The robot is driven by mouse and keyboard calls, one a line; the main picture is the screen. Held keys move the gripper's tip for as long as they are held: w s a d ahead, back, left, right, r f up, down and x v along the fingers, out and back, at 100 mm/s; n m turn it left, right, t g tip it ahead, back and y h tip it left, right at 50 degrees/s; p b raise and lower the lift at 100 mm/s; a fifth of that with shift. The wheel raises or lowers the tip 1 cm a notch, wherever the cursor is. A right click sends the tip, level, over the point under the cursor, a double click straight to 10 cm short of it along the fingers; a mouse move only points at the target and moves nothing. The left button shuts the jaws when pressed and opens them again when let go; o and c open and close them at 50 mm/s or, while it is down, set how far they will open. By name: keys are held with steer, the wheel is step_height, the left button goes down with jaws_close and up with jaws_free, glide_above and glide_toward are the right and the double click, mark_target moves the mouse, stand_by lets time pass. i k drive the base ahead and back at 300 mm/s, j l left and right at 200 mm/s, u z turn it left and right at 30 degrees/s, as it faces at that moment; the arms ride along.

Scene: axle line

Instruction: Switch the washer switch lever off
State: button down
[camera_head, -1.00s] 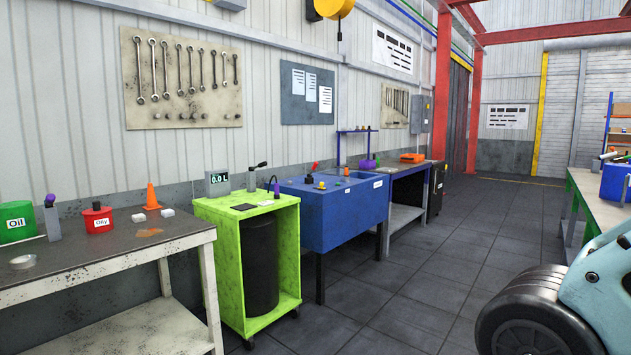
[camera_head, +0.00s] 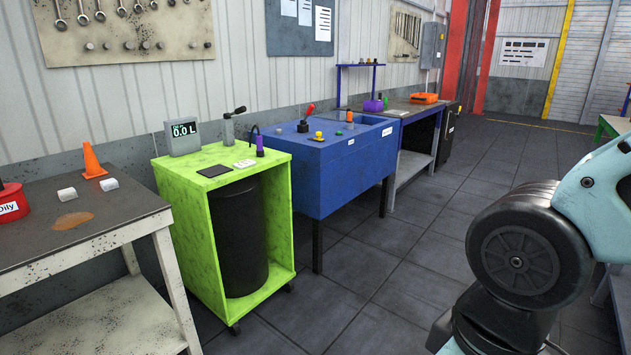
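The blue washer cabinet (camera_head: 345,165) stands against the wall in the middle of the view. A lever with a red handle (camera_head: 309,110) stands on its top near the back left, on a dark base. The handle leans up and to the right. No label is readable, so I cannot tell if it is the washer switch lever or which position counts as off. A yellow button (camera_head: 318,135) sits in front of it. My gripper is out of view; only links of my arm show at the right edge.
A green wheeled cart (camera_head: 190,195) with a display (camera_head: 182,137) and a grey lever with a black handle (camera_head: 234,118) stands left of the washer. A workbench (camera_head: 85,235) is at the left. A bench with an orange case (camera_head: 424,98) is beyond. Floor in front is clear.

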mark_target(310, 109)
steer(key=i, duration=4.1)
steer(key=u, duration=0.45)
